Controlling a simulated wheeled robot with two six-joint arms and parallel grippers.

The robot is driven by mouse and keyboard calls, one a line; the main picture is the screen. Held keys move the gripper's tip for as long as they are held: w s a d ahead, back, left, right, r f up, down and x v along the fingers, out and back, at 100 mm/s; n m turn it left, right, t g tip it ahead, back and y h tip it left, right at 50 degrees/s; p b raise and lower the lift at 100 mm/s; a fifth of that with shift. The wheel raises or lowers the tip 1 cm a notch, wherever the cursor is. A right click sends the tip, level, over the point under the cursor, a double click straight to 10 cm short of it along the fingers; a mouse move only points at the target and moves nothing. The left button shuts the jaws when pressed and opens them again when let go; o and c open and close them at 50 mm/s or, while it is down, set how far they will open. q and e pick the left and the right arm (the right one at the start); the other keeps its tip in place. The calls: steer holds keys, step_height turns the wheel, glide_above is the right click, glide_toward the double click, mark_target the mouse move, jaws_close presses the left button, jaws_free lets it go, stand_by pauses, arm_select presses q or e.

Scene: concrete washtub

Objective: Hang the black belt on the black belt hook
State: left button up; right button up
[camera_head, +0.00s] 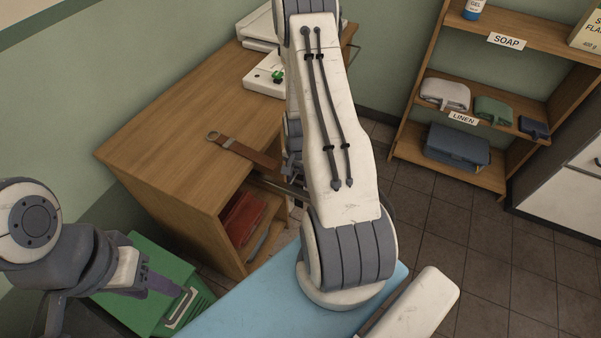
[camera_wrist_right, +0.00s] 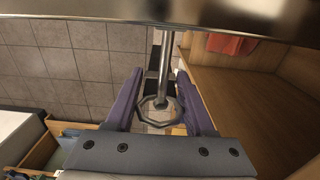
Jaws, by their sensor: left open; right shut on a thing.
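My right gripper (camera_wrist_right: 159,88) is shut, with purple fingers either side of a dark strip that appears to be the black belt (camera_wrist_right: 152,84); most of it is hidden. A metal rod ending in a ring (camera_wrist_right: 158,106) crosses in front of the strip between the fingers; I cannot tell if this is the black belt hook. In the head view my right arm hides most of the right gripper and what it holds, beside the desk. My left gripper (camera_head: 168,291) is open and empty over a green box (camera_head: 130,252).
A brown belt with a buckle (camera_head: 237,147) lies on the wooden desk (camera_head: 165,135), its end near my right arm. A metal bar (camera_head: 280,188) runs beside the desk. Red cloth (camera_head: 242,218) lies in its open shelf. A linen shelf (camera_head: 425,105) stands at the right, with open tiled floor before it.

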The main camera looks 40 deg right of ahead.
steer(key=shift+s+a, duration=0.3)
steer(key=shift+a, duration=0.45)
steer(key=shift+s+a+f, duration=0.3)
steer(key=shift+a+f, duration=0.2)
steer(key=shift+a, duration=0.1)
steer(key=o, duration=1.3)
steer(key=shift+o, duration=0.2)
